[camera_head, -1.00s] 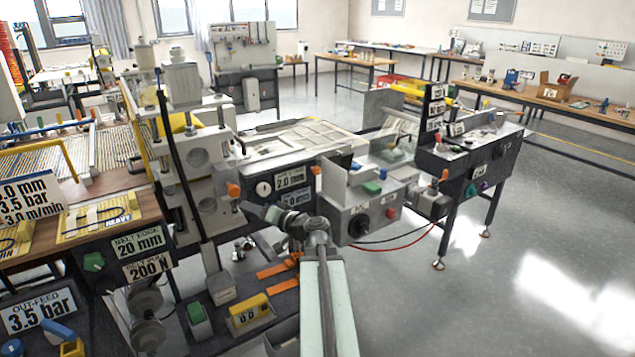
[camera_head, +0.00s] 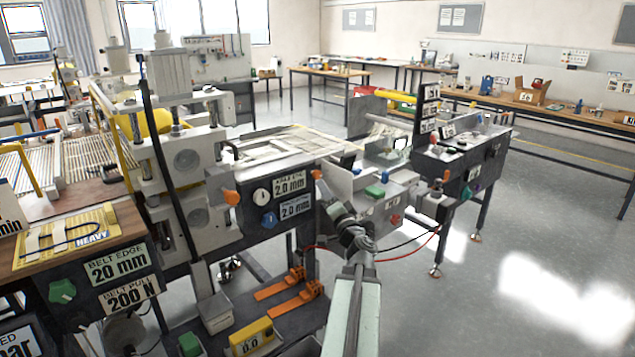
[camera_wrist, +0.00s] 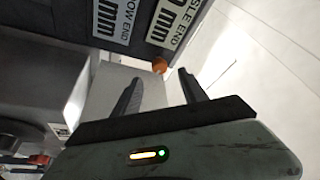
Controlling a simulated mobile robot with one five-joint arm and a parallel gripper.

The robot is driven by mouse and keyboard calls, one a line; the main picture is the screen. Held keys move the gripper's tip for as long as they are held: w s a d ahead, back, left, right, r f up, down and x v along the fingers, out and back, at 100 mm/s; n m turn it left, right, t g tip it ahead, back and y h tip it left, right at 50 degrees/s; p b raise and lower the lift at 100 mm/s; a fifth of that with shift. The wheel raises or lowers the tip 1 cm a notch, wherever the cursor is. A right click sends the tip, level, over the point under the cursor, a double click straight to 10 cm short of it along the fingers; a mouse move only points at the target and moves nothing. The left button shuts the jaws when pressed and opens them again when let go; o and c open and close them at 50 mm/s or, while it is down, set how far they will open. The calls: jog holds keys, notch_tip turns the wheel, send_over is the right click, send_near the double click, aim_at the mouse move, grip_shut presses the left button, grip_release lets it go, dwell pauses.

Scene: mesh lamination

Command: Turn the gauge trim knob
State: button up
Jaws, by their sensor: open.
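The dark gauge panel (camera_head: 245,232) carries a white round dial (camera_head: 262,197), a blue knob (camera_head: 269,220) below it, and two "2.0 mm" labels. An orange knob (camera_head: 231,198) sits at its left end and another orange knob (camera_head: 316,174) at its right end. I cannot tell which knob is the gauge trim knob. My gripper (camera_head: 334,208) is right of the panel. In the wrist view my gripper (camera_wrist: 160,84) is open and empty, with an orange knob (camera_wrist: 160,65) showing just beyond and between the fingertips, apart from them. The blue knob is not visible there.
A grey box with a green button (camera_head: 375,191) and a red button (camera_head: 395,219) stands close right of my gripper. A light grey block (camera_wrist: 105,90) lies beyond the fingers in the wrist view. Red and black cables (camera_head: 405,252) hang nearby. Open floor (camera_head: 520,250) lies at right.

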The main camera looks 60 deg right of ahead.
aim_at(318, 177)
jog(key=p+x, duration=0.1)
jog(key=x, duration=0.6)
jog(key=shift+w+d+p, duration=0.2)
jog(key=shift+d+p, duration=0.1)
jog(key=shift+d, duration=0.05)
jog(key=shift+c, duration=0.3)
